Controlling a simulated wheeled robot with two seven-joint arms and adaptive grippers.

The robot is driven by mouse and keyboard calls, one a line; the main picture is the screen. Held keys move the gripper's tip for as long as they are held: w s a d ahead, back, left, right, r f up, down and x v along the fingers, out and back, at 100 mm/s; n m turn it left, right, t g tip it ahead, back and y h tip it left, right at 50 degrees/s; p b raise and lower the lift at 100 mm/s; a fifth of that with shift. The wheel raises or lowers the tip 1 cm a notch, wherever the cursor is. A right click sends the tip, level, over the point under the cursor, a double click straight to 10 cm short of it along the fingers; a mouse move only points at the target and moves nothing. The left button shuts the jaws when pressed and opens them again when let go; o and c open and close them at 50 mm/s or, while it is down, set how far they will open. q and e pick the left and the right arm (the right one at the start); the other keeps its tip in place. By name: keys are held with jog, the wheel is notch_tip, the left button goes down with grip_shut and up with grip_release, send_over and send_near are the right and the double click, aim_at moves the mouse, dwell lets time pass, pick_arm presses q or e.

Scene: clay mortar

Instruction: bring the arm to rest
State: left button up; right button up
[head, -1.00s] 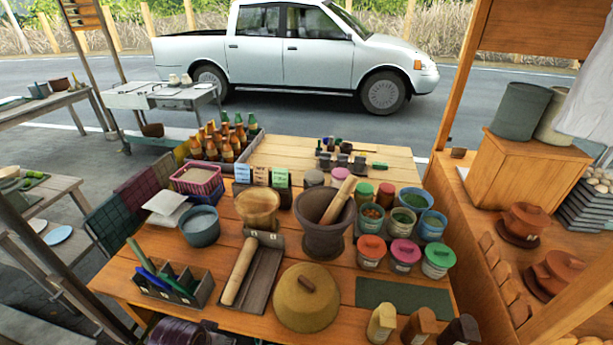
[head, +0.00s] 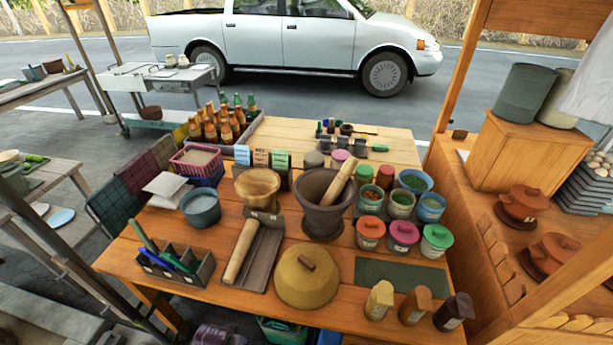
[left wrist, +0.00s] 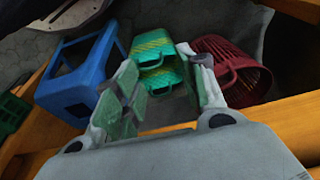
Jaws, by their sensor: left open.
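The clay mortar (head: 322,212) stands upright on the wooden table (head: 225,285), with a wooden pestle (head: 339,180) leaning inside it. My left gripper (left wrist: 160,98) shows only in the left wrist view. Its two fingers are apart and nothing is between them. Below it are a blue stool (left wrist: 75,85), green baskets (left wrist: 158,60) and a red basket (left wrist: 232,65) on the ground. Neither gripper is in the head view. My right gripper is in no view.
A domed lid (head: 306,277), a tray with a rolling pin (head: 240,250) and a divided box (head: 170,268) crowd the near table. Lidded jars (head: 403,236) stand right of the mortar. A wooden counter (head: 500,300) borders the right. A white pickup (head: 290,45) is beyond.

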pick_arm(q)
jog(key=s+a+f+g, duration=0.1)
jog(key=s+f, duration=0.4)
jog(key=f, duration=0.5)
jog(key=s+f, duration=0.5)
jog(key=f, duration=0.5)
jog(key=s+a+f, duration=0.1)
jog(key=s+f, duration=0.4)
jog(key=s, duration=0.3)
jog(key=s+a+f, duration=0.2)
jog(key=s+f, duration=0.3)
jog(key=s, duration=0.3)
jog(key=shift+a+f+g, duration=0.2)
jog(key=shift+a+g, duration=0.05)
jog(key=shift+g, duration=0.15)
